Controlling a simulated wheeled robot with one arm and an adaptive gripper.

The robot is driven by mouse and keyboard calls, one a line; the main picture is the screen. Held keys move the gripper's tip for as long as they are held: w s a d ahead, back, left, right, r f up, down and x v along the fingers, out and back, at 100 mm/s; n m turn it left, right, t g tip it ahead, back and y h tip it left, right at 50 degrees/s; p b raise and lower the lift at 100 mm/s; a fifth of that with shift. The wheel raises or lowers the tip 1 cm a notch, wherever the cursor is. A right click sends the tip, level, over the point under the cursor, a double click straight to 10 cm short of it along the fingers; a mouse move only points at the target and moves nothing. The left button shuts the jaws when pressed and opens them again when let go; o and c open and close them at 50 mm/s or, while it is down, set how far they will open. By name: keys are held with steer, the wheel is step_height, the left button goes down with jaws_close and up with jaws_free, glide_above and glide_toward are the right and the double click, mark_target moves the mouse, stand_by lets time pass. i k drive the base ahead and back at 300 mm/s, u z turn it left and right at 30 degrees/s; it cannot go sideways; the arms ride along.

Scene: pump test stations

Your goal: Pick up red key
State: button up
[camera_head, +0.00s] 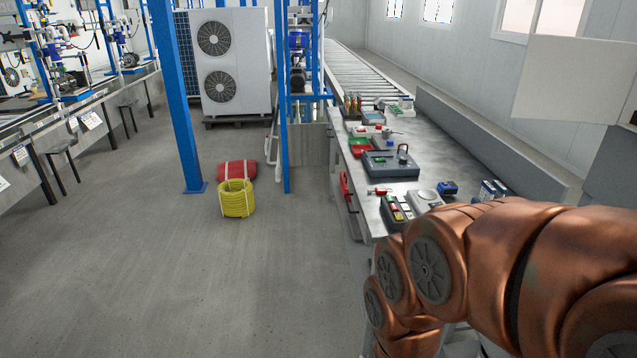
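I cannot make out a red key for certain at this size. A small red item with a pale end (379,191) lies near the left edge of the metal workbench (410,172); its exact shape is too small to tell. My copper-coloured arm fills the lower right and covers the near end of the bench. My gripper is out of view.
On the bench are a dark grey case (391,164), a red-and-green tray (361,147), a dark box with coloured parts (396,210) and a blue item (448,188). A yellow hose coil (237,200) stands on the floor.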

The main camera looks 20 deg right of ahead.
mark_target(380, 190)
steer(key=u, duration=0.65)
steer(key=i, duration=1.85)
steer(key=z, duration=0.4)
steer(key=i, duration=1.1)
steer(key=z, duration=1.5)
steer(key=i, duration=0.45)
steer(key=z, duration=0.3)
